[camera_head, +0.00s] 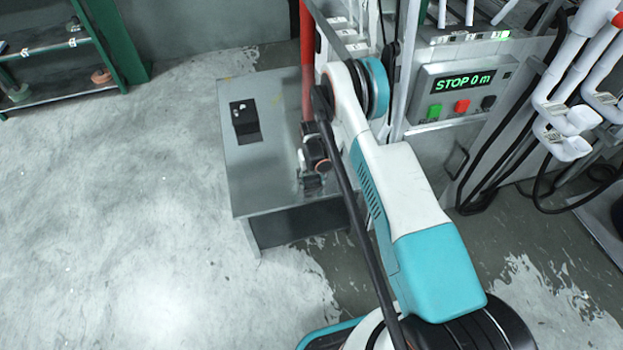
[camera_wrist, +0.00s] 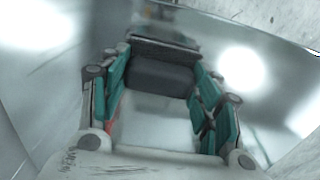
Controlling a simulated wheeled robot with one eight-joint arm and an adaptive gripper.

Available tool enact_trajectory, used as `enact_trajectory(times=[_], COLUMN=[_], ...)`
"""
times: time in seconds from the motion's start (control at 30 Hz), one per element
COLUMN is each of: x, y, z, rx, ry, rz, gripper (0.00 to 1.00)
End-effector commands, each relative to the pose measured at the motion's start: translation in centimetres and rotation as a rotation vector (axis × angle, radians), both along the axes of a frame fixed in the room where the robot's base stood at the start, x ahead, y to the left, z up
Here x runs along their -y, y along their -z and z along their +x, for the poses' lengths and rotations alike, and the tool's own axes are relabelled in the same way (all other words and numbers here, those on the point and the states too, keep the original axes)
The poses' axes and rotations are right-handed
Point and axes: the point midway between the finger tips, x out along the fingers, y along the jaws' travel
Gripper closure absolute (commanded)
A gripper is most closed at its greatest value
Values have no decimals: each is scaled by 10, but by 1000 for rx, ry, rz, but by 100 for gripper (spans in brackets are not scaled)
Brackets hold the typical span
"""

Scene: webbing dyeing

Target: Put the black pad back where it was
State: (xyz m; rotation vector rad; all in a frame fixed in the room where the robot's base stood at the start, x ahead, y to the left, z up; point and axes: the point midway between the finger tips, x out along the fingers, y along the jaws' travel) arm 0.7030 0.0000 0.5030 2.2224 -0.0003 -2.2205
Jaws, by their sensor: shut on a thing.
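My gripper (camera_wrist: 163,90) shows in the wrist view with its teal fingers on either side of a dark block, which looks like the black pad (camera_wrist: 160,76). It is shut on this pad. In the head view my gripper (camera_head: 312,181) is over the right part of the grey bench top (camera_head: 265,182), partly hidden by my arm; the pad cannot be made out there. A black object (camera_head: 245,121) with a flat dark patch lies on the bench top, to the left of my gripper and apart from it.
A red upright post (camera_head: 307,75) stands by the bench's right side. A green shelf (camera_head: 60,55) stands at back left. The floor at left is clear.

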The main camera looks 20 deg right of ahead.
Motion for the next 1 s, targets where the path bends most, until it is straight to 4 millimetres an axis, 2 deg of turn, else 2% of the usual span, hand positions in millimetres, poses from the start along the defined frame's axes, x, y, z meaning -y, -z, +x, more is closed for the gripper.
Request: enact_trajectory(times=[0.1, 0.13, 0.2, 0.23, 0.67, 0.77, 1.0], x=[0, 0, 0, 0, 0, 0, 0], y=[2, 3, 2, 2, -2, -15, -65], z=[0, 0, 0, 0, 0, 0, 0], rx=[0, 0, 0, 0, 0, 0, 0], ry=[0, 0, 0, 0, 0, 0, 0], rz=[0, 0, 0, 0, 0, 0, 0], gripper=[61, 40, 24, 22, 22, 22, 22])
